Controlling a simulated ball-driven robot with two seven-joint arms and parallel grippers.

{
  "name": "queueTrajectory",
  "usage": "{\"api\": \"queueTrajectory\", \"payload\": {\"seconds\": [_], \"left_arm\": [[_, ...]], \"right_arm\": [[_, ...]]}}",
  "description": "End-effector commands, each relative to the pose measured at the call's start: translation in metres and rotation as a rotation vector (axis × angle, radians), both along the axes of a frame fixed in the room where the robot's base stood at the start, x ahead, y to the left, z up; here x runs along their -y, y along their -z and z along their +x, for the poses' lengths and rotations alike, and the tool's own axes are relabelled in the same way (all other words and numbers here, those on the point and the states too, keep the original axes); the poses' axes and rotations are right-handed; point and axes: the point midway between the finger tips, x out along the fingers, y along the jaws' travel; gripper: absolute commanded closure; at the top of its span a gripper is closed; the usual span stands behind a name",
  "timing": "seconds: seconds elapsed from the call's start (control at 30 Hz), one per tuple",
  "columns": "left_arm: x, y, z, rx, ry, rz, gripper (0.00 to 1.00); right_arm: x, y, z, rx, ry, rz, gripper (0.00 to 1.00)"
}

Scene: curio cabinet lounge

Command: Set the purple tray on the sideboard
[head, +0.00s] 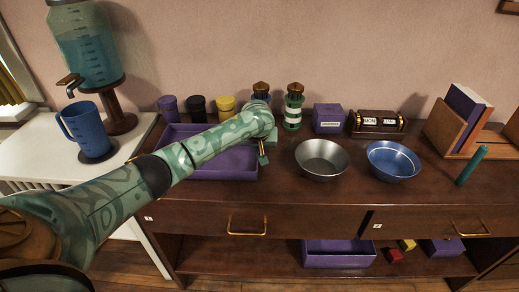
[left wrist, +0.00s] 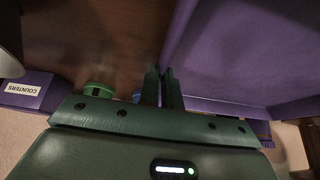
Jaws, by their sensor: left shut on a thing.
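The purple tray (head: 232,166) is at the left part of the brown sideboard's (head: 285,200) top and appears to rest on it. My left arm crosses over the tray and hides part of it. My left gripper (head: 263,157) is at the tray's right wall. In the left wrist view, the two dark green fingers (left wrist: 163,85) are shut on the wall of the purple tray (left wrist: 225,50), which fills the right side of that view. My right gripper does not show.
A steel bowl (head: 321,158) and a blue bowl (head: 393,161) stand right of the tray. Canisters (head: 196,108), a green-and-white striped object (head: 293,108) and a purple box (head: 328,118) stand behind. A white table (head: 30,150) with a blue jug (head: 88,130) is left. The front strip is clear.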

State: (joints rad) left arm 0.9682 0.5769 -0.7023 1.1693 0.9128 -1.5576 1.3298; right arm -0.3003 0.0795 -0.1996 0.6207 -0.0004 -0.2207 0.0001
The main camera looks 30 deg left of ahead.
Motion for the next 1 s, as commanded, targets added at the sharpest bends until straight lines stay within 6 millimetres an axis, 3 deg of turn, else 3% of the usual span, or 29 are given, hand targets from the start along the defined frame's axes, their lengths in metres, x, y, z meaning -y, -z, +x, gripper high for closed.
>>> {"api": "queueTrajectory", "payload": {"seconds": [0.3,0.4,0.73,1.0], "left_arm": [[0.000,0.000,0.000,0.001,0.001,0.001,1.00],[0.000,0.001,0.000,0.000,0.000,-0.001,0.73],[0.000,-0.001,0.000,0.001,0.001,0.000,0.73],[0.014,-0.057,-0.021,0.007,0.003,-0.002,0.73]], "right_arm": [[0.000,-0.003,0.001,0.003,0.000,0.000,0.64],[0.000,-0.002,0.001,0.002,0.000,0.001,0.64],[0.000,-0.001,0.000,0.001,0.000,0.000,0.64],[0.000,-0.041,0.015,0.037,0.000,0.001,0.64]]}}
